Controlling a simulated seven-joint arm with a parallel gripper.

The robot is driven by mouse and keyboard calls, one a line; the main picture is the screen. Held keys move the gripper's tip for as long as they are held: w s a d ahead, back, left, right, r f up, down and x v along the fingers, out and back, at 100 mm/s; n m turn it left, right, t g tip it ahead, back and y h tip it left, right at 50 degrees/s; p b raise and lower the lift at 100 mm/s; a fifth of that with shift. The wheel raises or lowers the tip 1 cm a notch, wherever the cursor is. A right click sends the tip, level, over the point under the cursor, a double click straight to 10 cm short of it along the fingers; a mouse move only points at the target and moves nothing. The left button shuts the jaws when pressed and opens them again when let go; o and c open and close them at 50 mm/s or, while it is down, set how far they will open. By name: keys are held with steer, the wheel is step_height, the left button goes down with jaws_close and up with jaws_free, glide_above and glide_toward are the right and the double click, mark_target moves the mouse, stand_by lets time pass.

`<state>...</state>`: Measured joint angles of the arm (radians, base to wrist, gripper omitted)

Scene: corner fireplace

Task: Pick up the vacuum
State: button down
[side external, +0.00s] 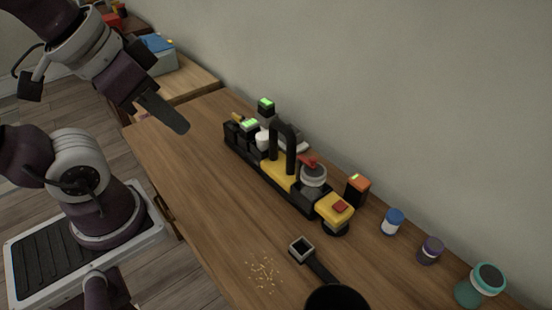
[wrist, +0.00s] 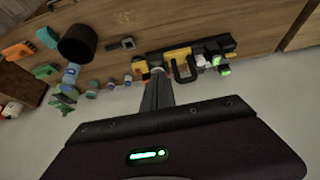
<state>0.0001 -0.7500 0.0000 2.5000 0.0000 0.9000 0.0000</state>
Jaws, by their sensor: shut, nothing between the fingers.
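A long black and yellow piece with a tall black loop handle, which looks like the vacuum (side external: 277,172), lies on the wooden worktop near the wall. Its handle stands upright. It sits in a row with black blocks and a yellow-and-red end piece, and I cannot tell where it ends. It also shows in the wrist view (wrist: 177,54), beyond the fingertips. My gripper (side external: 184,128) is shut and empty, above the worktop to the left of the vacuum and apart from it. Its closed fingers also show in the wrist view (wrist: 157,72).
A black cylinder (side external: 338,299) and a square-ended black tool (side external: 302,249) are at the front, beside scattered crumbs (side external: 265,272). Blue (side external: 392,222), purple (side external: 430,250) and teal (side external: 480,285) jars stand at right. The wall is behind. The worktop's left part is clear.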

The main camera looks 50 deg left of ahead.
steer(key=c, duration=1.2)
jaws_free()
steer(key=shift+o, duration=0.2)
